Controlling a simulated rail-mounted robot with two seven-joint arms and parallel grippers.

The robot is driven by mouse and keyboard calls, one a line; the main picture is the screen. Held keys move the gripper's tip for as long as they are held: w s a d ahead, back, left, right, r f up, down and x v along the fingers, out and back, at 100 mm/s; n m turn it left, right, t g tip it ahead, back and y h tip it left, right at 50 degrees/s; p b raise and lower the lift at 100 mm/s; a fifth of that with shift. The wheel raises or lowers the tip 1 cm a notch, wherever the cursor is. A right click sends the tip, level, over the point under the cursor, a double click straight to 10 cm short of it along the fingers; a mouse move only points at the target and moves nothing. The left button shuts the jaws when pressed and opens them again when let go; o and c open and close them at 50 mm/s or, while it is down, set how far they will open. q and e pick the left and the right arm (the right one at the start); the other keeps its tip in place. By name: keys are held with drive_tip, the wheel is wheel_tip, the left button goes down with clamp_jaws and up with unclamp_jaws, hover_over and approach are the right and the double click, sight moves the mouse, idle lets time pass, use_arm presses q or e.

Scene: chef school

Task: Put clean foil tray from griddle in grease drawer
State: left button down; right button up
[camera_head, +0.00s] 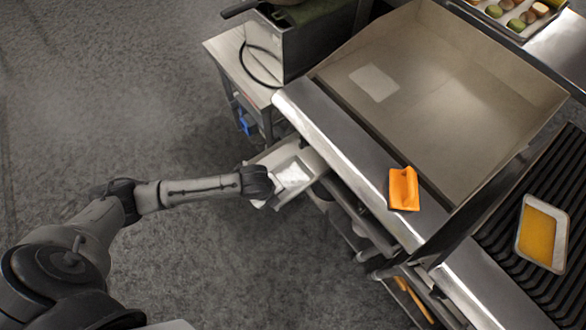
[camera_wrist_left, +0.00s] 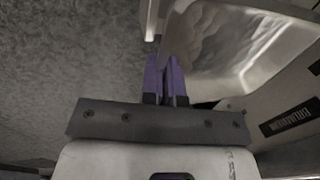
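A pale, empty foil tray (camera_head: 293,175) sits at the pulled-out grease drawer (camera_head: 312,160) on the griddle's front left side. In the left wrist view the foil tray (camera_wrist_left: 225,45) shows close up, with a crinkled inner surface. My left gripper (camera_head: 262,182) is at the drawer's outer end, by the tray's near edge. In the wrist view its purple fingers (camera_wrist_left: 165,75) are close together at the tray's left corner and appear shut on its rim. Whether the tray rests fully on the drawer floor is hidden. My right gripper is not in view.
The griddle (camera_head: 450,90) has a pale flat patch on its plate. An orange tool (camera_head: 404,188) lies on its front ledge. A tray of yellow-orange liquid (camera_head: 541,235) stands on the ribbed grill (camera_head: 500,240) at right. Open floor (camera_head: 120,90) lies to the left.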

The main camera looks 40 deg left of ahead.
use_arm(q)
drive_tip(key=w+a+f+b, duration=0.1)
drive_tip(key=w+f, duration=0.1)
drive_tip(key=w+a+f+b, duration=0.1)
drive_tip(key=w+f+b, duration=0.1)
drive_tip(key=f, duration=0.1)
drive_tip(key=w+a+f+b, duration=0.1)
drive_tip(key=w+f, duration=0.1)
drive_tip(key=w, duration=0.1)
drive_tip(key=shift+f, duration=0.25)
drive_tip(key=shift+w+a+f+b, duration=1.05)
drive_tip(key=shift+w+f+b, duration=0.1)
drive_tip(key=shift+w, duration=0.1)
drive_tip(key=shift+f, duration=0.15)
drive_tip(key=c, duration=1.4)
unclamp_jaws()
drive_tip(key=shift+o, duration=0.2)
